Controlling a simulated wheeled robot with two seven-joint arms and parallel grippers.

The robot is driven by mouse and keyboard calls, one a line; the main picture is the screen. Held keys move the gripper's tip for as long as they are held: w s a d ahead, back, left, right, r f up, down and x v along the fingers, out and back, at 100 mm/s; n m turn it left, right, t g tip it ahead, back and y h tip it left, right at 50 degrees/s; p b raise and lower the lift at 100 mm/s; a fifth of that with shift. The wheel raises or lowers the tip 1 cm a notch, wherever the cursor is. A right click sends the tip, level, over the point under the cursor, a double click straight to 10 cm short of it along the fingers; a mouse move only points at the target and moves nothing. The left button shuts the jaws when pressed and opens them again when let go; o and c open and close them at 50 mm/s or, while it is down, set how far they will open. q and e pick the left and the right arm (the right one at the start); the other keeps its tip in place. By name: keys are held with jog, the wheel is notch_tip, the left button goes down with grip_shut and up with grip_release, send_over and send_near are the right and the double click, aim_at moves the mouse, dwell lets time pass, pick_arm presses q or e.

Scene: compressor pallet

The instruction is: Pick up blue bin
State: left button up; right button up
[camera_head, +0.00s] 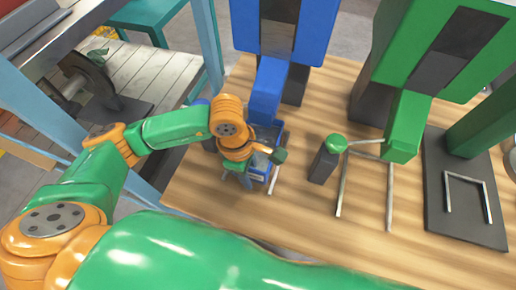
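The blue bin (258,178) stands on the wooden table in front of the blue machine. It is small, has a pale label on its front, and is partly hidden by my wrist. My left gripper (262,165) is over the bin, its orange wrist above the bin's left part. One dark green finger shows at the bin's right side. The other finger is mostly hidden, so I cannot tell whether the gripper is open or touches the bin. My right gripper is not in view.
The wooden table (310,215) has bare room in front of the bin. A blue machine (268,88) stands behind it. A dark block (323,166), a green knob (336,143) and metal rods (390,195) are to the right, near a green machine (405,125). A conveyor frame (70,135) is at left.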

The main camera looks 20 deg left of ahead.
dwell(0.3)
pick_arm(q)
grip_shut()
dwell(1.3)
